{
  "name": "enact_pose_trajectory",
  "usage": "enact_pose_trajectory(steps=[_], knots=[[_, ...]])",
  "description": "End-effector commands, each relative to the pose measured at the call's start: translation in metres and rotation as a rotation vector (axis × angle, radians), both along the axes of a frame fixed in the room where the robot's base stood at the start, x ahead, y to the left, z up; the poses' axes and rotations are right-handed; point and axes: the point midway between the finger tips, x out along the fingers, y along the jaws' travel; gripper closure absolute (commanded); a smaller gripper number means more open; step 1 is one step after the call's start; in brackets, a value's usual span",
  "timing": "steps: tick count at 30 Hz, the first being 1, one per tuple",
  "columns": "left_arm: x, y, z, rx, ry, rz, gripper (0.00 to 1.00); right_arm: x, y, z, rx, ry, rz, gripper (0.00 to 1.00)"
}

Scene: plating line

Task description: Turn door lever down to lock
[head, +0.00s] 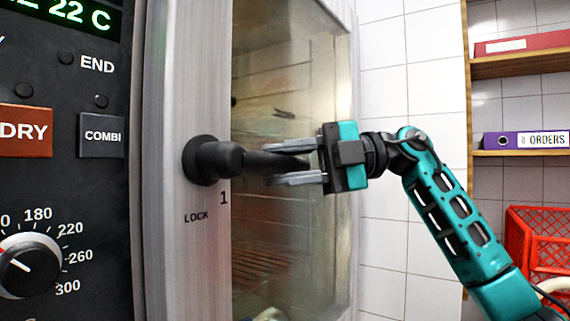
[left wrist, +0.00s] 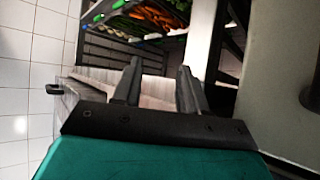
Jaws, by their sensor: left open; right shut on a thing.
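The black door lever (head: 213,160) sits on the metal door frame of the oven, with its handle pointing right, roughly level. The word LOCK and a mark 1 are printed below its round base. The glass oven door (head: 300,240) looks closed against the frame, with racks dimly visible behind it. My right gripper (head: 292,163) comes in from the right and is shut on the lever's handle, one finger above and one below. My left gripper (left wrist: 157,88) shows only in the left wrist view, open and with nothing between its fingers.
The control panel (head: 70,190) with knob and buttons is at the left. Shelves with binders (head: 525,141) and a red crate (head: 540,240) stand at the right by a tiled wall. The left wrist view shows trays of vegetables (left wrist: 150,15) near the top.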

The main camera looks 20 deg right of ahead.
Motion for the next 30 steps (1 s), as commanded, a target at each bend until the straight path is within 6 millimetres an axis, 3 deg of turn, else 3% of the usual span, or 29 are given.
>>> enact_pose_trajectory(steps=[6, 20, 30], knots=[[0.000, 0.000, 0.000, 0.001, -0.001, 0.000, 0.57, 0.000, 0.000, 0.000, 0.000, 0.000, -0.001, 0.99], [0.000, 0.001, -0.002, 0.002, 0.000, 0.000, 0.57, 0.000, -0.001, -0.003, 0.015, 0.011, -0.001, 1.00], [0.001, -0.002, -0.011, -0.005, 0.004, -0.005, 0.57, -0.001, 0.002, -0.024, 0.157, 0.127, 0.000, 1.00]])
